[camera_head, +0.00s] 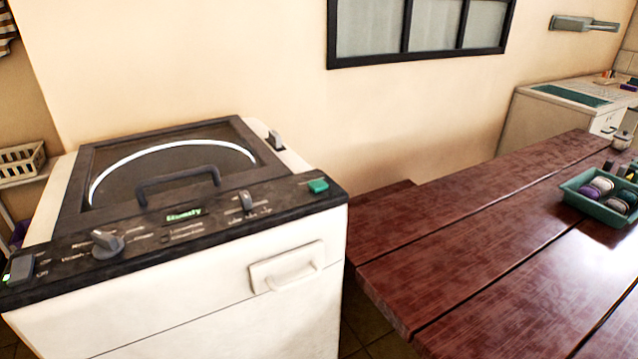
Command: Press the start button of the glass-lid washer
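The washer (165,265) is a white top-loading machine at the left, with a dark framed glass lid (125,175) that is closed and has a dark handle (178,185). Its black front panel carries a green button (318,186) at the right end, which looks like the start button; its label is not readable. The panel also has a grey knob (107,241), a small slider (247,200), a lit green display (184,214) and a grey rocker switch (21,268) beside a green light. My gripper is not in view, and nothing covers the green button.
A reddish wooden table (520,265) stands close to the right of the washer, with a green tray (575,200) of round items. A white basin unit (515,125) is at the back right. A white basket (22,160) sits on a shelf at the left.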

